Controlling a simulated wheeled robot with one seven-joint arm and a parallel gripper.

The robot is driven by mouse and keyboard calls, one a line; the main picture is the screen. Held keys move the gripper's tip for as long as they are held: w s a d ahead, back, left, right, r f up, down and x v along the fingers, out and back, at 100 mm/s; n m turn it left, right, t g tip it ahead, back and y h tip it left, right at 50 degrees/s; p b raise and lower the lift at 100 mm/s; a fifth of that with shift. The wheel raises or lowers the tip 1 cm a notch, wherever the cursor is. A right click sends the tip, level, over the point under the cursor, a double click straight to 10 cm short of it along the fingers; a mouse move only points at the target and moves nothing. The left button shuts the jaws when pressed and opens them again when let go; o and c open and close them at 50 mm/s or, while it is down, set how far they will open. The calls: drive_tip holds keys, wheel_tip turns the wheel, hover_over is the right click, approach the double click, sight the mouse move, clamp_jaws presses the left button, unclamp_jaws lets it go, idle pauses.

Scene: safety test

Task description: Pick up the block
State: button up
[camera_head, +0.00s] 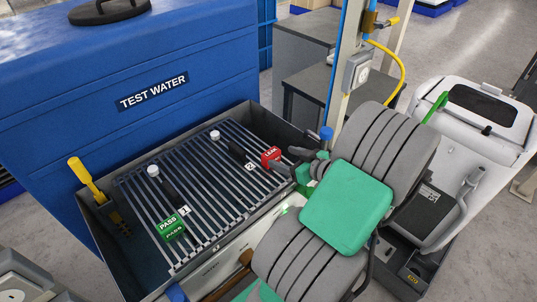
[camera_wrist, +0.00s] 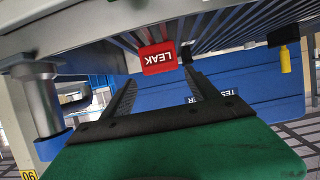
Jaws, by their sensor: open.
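A red block labelled LEAK (camera_head: 271,156) sits on the slatted rack (camera_head: 196,232) in the dark tray, near its right end. A green block labelled PASS (camera_head: 171,227) sits on the rack's near left part. My gripper (camera_head: 292,156) is just right of the red block, partly hidden by my own arm. In the wrist view, which looks upside down, my gripper (camera_wrist: 158,77) is open, its two dark fingers spread. The red block (camera_wrist: 158,58) shows between and beyond the fingertips. I cannot tell whether the fingers touch it.
Two white-capped dark rods (camera_head: 165,185) (camera_head: 230,148) lie by markers 1 and 2. A yellow-handled tool (camera_head: 86,180) stands at the tray's left. A blue TEST WATER tank (camera_head: 150,60) stands behind. A post (camera_head: 347,60) with a yellow hose rises beyond the tray's right end.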

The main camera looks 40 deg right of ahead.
drive_tip(key=p+x, duration=0.1)
drive_tip(key=x, duration=0.9)
drive_tip(key=shift+w+a+f, duration=0.2)
drive_tip(key=c, duration=1.1)
drive_tip(key=shift+r, duration=0.15)
drive_tip(key=shift+c, duration=0.2)
